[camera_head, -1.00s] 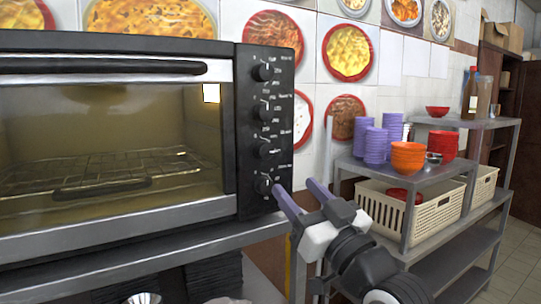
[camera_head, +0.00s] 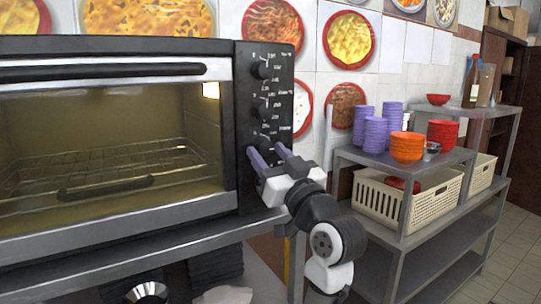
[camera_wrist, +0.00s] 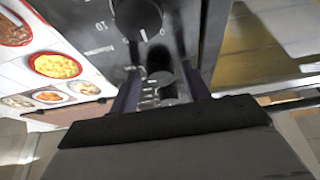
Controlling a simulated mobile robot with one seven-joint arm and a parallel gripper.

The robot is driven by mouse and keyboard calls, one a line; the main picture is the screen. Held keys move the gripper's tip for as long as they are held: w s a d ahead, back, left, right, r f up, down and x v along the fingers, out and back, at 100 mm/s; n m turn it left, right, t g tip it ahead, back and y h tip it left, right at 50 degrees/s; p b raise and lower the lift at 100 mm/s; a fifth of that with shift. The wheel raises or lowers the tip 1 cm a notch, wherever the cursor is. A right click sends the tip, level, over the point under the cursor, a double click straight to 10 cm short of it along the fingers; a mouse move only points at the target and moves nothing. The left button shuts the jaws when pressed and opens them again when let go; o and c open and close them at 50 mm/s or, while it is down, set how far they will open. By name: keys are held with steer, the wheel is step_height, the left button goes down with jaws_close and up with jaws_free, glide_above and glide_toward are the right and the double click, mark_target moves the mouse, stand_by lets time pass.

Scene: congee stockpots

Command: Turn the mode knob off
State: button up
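The oven's black control panel (camera_head: 284,95) carries a column of dark knobs. The top knob (camera_head: 261,70), second knob (camera_head: 260,108) and third knob (camera_head: 262,142) show in the head view; the bottom one is hidden behind my gripper. The labels are too small to tell which is the mode knob. My gripper (camera_head: 265,149) is open, its two purple fingers apart at the panel just below the third knob. In the wrist view, a large near knob (camera_wrist: 138,15) is at the top, and a smaller knob (camera_wrist: 160,79) appears between the fingers. I cannot tell whether they touch it.
The oven's glass door (camera_head: 110,140) is left of the panel, with a rack inside. A metal shelf (camera_head: 440,165) with purple cups (camera_head: 375,135), orange bowls (camera_head: 406,147) and a cream basket (camera_head: 390,205) stands at right. The steel counter edge (camera_head: 150,250) runs below the oven.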

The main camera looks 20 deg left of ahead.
steer(key=c, duration=0.8)
steer(key=shift+o, duration=0.2)
